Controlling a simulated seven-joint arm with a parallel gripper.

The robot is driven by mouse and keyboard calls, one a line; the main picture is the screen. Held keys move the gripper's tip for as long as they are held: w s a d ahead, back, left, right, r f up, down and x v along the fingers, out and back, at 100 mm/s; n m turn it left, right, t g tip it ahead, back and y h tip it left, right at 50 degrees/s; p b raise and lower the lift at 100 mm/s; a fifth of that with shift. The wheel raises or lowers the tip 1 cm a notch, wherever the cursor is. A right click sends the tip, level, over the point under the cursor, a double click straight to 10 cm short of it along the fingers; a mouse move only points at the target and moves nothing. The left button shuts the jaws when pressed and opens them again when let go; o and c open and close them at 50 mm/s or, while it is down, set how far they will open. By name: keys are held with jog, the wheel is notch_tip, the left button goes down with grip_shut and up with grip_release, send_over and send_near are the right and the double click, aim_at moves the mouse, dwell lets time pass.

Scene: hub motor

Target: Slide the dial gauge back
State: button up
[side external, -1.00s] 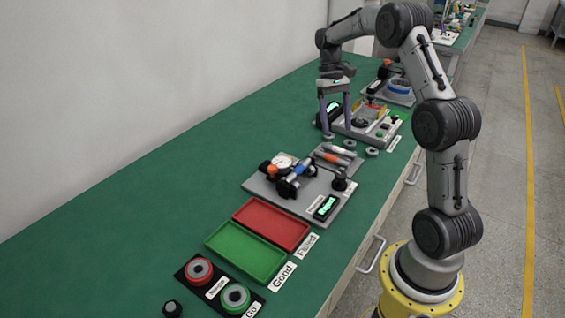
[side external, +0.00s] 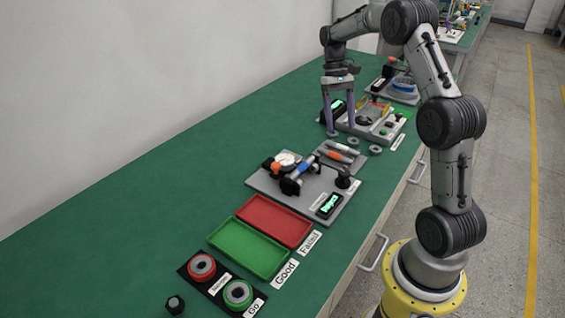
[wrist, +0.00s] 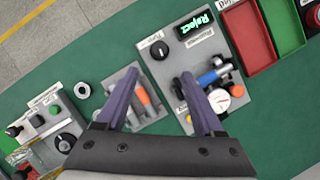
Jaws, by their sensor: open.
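The dial gauge (side external: 287,158) has a white round face and sits on a grey fixture plate (side external: 262,183) with a blue cylindrical part (side external: 305,167) beside it. In the wrist view the gauge face (wrist: 219,99) is partly hidden by my right finger. My gripper (side external: 341,127) is open and empty, above the bench beyond the fixture in the side view. In the wrist view my gripper (wrist: 159,76) has its two purple fingers apart, one over the tool tray and one over the fixture's edge. It is not touching the gauge.
A small tray (wrist: 121,78) with orange-marked tools stands beside the fixture. A display (wrist: 195,25) reads "Reject". Red (side external: 273,222) and green (side external: 248,249) trays and ring gauges lie on the near side. Another station (side external: 372,122) stands beyond. The bench (side external: 150,190) is clear at left.

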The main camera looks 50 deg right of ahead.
jog(key=n, duration=0.3)
jog(key=n+t+h, duration=0.3)
jog(key=n+t, duration=0.1)
jog(key=n, duration=1.3)
send_near(276, 164)
notch_tip(276, 164, down, 9)
jog(key=shift+w+d+r, duration=0.1)
jog(key=shift+d+r, duration=0.05)
grip_shut()
